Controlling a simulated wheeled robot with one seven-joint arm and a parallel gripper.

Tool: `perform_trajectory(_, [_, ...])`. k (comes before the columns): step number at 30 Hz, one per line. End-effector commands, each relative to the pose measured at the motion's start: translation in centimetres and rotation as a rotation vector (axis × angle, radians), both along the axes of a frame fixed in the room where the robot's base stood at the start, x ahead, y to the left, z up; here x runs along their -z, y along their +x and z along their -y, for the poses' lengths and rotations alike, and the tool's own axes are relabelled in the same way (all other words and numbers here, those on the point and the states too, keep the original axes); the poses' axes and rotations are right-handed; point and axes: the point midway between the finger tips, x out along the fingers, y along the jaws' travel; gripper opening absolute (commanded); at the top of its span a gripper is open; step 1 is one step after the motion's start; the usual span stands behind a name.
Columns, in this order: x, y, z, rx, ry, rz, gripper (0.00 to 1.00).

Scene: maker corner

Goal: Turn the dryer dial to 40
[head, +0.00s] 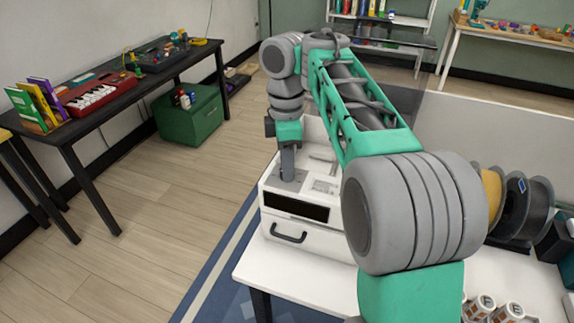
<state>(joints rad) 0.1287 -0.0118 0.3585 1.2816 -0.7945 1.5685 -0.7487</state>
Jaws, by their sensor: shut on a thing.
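The dryer (325,240) is a white box with a dark front window and a black handle, standing on a white table. My gripper (288,174) points down at the left part of the dryer's top panel and is shut on the dial there. The gripper covers the dial, and its pointer and number marks cannot be read from here. A small light panel with markings (325,186) shows to the right of the gripper.
Filament spools (515,205) stand right of my arm on the white table (262,270). Patterned cups (508,312) are at the lower right. A black desk (95,130) with a red keyboard (92,93) and a green cabinet (190,118) are at left. The wooden floor between is clear.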

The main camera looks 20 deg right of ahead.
Motion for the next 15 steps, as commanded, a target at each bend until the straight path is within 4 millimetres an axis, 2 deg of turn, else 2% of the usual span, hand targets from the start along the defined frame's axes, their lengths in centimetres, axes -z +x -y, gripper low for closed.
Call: perform_trajectory(15, [0.06, -0.02, 0.00, -0.048, 0.000, -0.002, 0.00])
